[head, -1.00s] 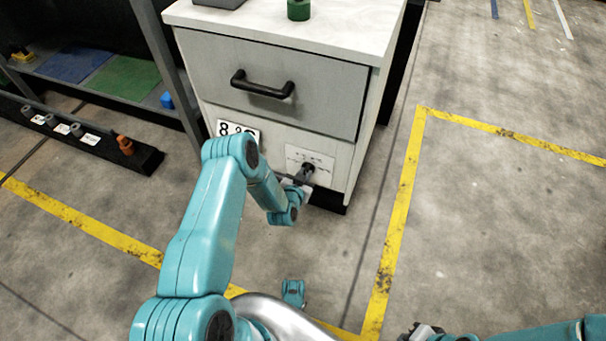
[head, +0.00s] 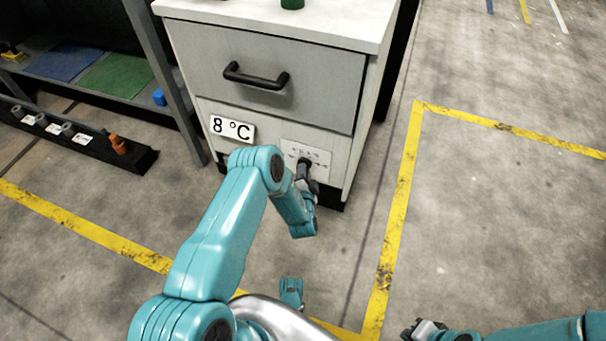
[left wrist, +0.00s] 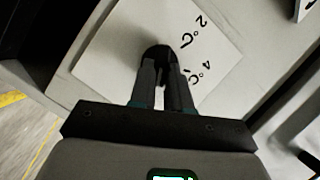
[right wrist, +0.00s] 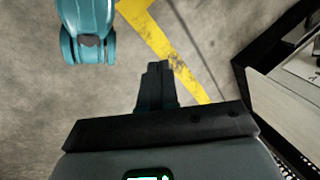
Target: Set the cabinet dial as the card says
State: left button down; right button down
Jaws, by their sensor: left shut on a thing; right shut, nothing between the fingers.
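The card (head: 232,128) on the cabinet's lower front reads "8 °C". To its right is the white dial plate (head: 318,156) with small marks and a dark dial knob. In the left wrist view the plate (left wrist: 110,50) shows "2 °C" and "4 °C" beside the black knob (left wrist: 157,52). My left gripper (head: 304,174) is shut on the knob; its fingers (left wrist: 163,70) hide part of it. The other plate marks are hidden or too small to read. My right gripper (head: 422,328) is shut and empty over the floor, far from the dial; its fingers show in the right wrist view (right wrist: 157,72).
The cabinet drawer (head: 210,60) with a black handle (head: 255,77) is above the dial, and a green object (head: 292,3) stands on top. A shelf (head: 150,100) and a low black rack (head: 135,165) stand left. The floor right is clear, with yellow lines.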

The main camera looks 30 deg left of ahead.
pick_arm(q)
jog(key=shift+d+f+m+y+b, duration=0.1)
jog(key=shift+f+m+y+b, duration=0.1)
jog(key=shift+m+y+b, duration=0.6)
pick_arm(e)
jog(key=shift+w+f, duration=0.5)
jog(key=shift+f, duration=0.25)
pick_arm(q)
jog(key=shift+m+t+h, duration=0.3)
jog(key=shift+m, duration=0.1)
pick_arm(e)
jog(key=shift+w+d+f, duration=0.1)
jog(key=shift+w, duration=0.05)
pick_arm(q)
jog(key=c, duration=1.1)
grip_release()
jog(key=p+v, duration=1.2)
jog(key=v, duration=0.4)
jog(key=shift+d, duration=0.15)
pick_arm(e)
jog(key=s+a+r+g, duration=0.1)
jog(key=s+r, duration=0.2)
jog(key=r, duration=0.8)
jog(key=shift+s+a+n, duration=0.25)
jog(key=shift+a+n, duration=0.05)
jog(key=shift+a, duration=0.05)
